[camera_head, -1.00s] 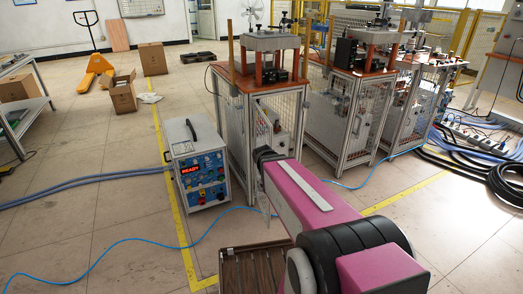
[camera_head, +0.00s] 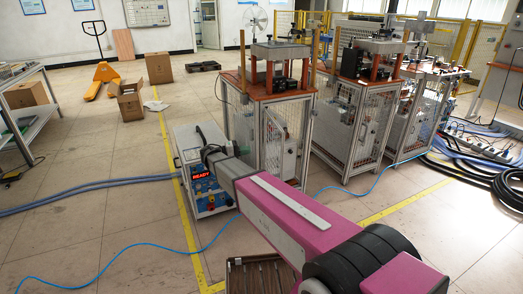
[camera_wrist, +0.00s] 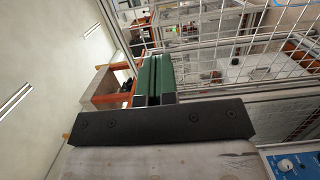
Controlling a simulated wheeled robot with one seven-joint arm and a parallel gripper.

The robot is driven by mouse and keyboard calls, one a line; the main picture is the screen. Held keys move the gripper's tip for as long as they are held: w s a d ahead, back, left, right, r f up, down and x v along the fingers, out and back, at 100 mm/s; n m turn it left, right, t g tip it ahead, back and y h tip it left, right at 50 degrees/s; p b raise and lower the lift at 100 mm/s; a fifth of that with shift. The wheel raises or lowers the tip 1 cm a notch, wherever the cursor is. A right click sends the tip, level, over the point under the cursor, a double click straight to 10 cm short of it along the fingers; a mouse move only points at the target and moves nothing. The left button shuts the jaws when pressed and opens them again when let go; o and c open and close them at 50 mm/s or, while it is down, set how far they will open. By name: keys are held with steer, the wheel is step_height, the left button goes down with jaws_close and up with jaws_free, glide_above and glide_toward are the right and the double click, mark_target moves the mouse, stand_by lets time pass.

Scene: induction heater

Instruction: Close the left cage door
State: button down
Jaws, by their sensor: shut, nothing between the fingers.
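The left cage (camera_head: 240,112) is a wire-mesh cabinet with an orange-brown top and a metal press on it. A mesh door (camera_head: 284,138) shows at its front and seems to stand at an angle to the frame; how far it is open I cannot tell. My gripper (camera_head: 212,152) is left of the cage front, before the heater box. In the wrist view my gripper (camera_wrist: 154,78) has its green fingers together and empty. White mesh (camera_wrist: 215,40) fills the view just beyond the fingers; whether they touch it is unclear.
A heater control box (camera_head: 205,190) with a red READY display stands just left of the cage. Two more mesh cages (camera_head: 347,122) stand to the right. A blue cable (camera_head: 130,247) crosses the floor. Open floor lies to the left.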

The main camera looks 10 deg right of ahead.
mark_target(278, 146)
steer(key=d, duration=0.4)
steer(key=w+d, duration=0.1)
steer(key=d, duration=0.8)
steer(key=shift+w+d, duration=0.2)
steer(key=shift+w, duration=0.2)
